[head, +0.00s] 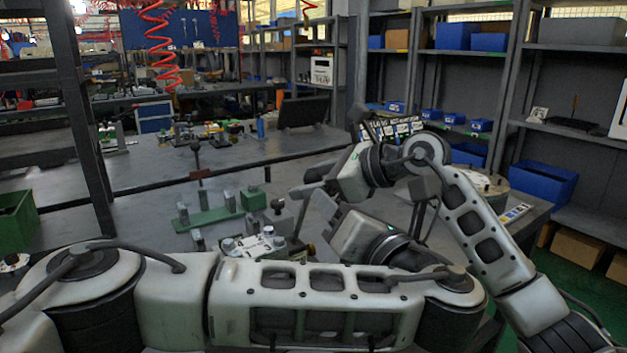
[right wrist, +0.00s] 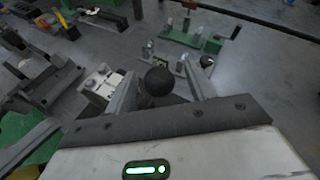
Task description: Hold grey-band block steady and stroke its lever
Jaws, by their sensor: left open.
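A black ball knob (right wrist: 158,80) shows in the right wrist view, with open space on both sides of it between my right gripper's spread fingers (right wrist: 160,88). In the head view my right gripper (head: 306,188) points left over the table, above my left gripper (head: 314,218), which is open with its fingers apart. A grey block (head: 280,220) with a dark knob stands just left of the fingertips. A pale block with round caps (head: 255,246) stands nearer me and shows in the right wrist view (right wrist: 100,86). I cannot make out a grey band. My left arm hides the nearer table.
A green plate with several grey posts (head: 207,218) lies left of the blocks, beside a green block (head: 253,200). The grey table (head: 140,205) is clear to the left. Shelves (head: 470,55) stand behind right.

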